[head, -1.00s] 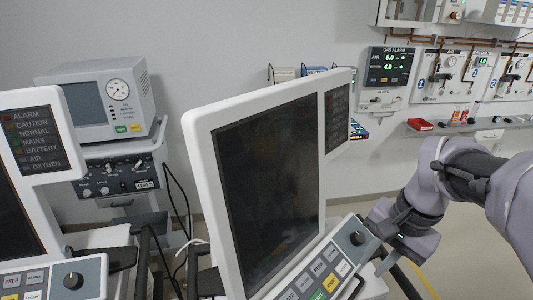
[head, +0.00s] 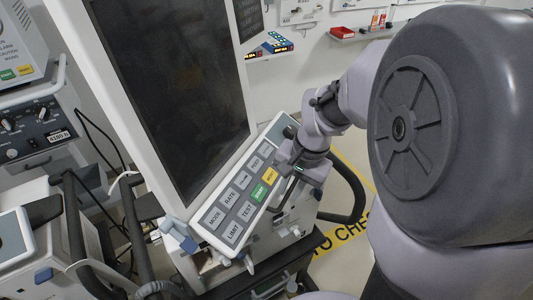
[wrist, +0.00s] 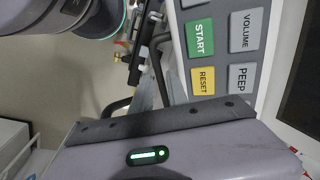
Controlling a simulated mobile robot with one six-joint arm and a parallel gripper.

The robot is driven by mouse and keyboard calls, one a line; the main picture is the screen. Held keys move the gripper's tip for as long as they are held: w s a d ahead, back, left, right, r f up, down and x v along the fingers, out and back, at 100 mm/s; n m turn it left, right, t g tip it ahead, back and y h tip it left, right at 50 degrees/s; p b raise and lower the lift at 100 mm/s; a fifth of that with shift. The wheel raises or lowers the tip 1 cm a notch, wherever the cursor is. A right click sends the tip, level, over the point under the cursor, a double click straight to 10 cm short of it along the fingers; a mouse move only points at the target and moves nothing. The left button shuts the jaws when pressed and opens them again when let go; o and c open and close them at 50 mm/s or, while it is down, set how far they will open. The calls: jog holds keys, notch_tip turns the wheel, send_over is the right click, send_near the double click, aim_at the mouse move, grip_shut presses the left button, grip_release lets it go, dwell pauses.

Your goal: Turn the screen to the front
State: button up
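The screen (head: 175,85) is a dark display in a white frame on a ventilator.
A second ventilator's panel (head: 14,236) is at the lower left. A grey device (head: 36,130) with dials stands behind it. A dark handle rail (head: 345,195) curves around the right of the ventilator. Cables hang between the machines. Yellow floor marking (head: 345,235) lies at the right.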

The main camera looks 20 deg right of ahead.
grip_shut()
dwell(1.3)
